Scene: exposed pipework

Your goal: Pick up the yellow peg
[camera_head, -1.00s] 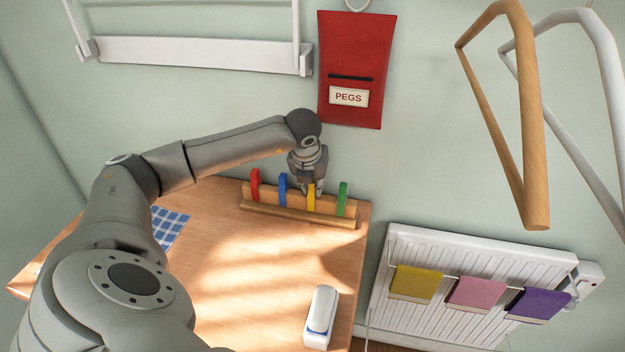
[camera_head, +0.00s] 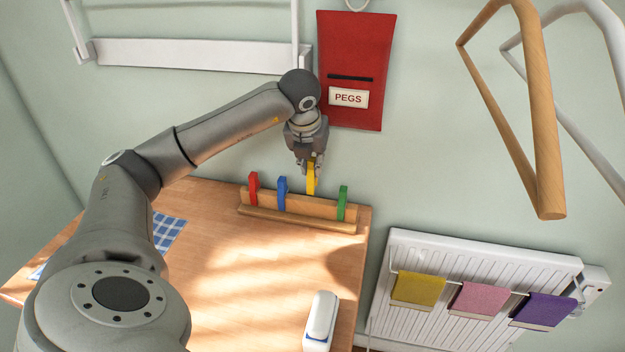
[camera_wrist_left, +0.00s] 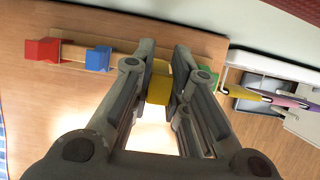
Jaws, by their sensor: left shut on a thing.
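The yellow peg (camera_head: 311,179) is between the fingers of my left gripper (camera_head: 310,164), which is shut on it. The peg is upright and raised above the wooden peg rack (camera_head: 300,206), seen in the head view. In the left wrist view the yellow peg (camera_wrist_left: 159,88) sits between the two fingertips (camera_wrist_left: 160,75). A red peg (camera_head: 254,188), a blue peg (camera_head: 282,193) and a green peg (camera_head: 342,203) stand on the rack. My right gripper is in neither view.
A red bag labelled PEGS (camera_head: 354,60) hangs on the wall behind. A white object (camera_head: 320,318) lies on the wooden table (camera_head: 250,270) near its right edge. A radiator (camera_head: 410,325) with coloured cloths is at the right. A wooden bar (camera_head: 540,120) hangs at upper right.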

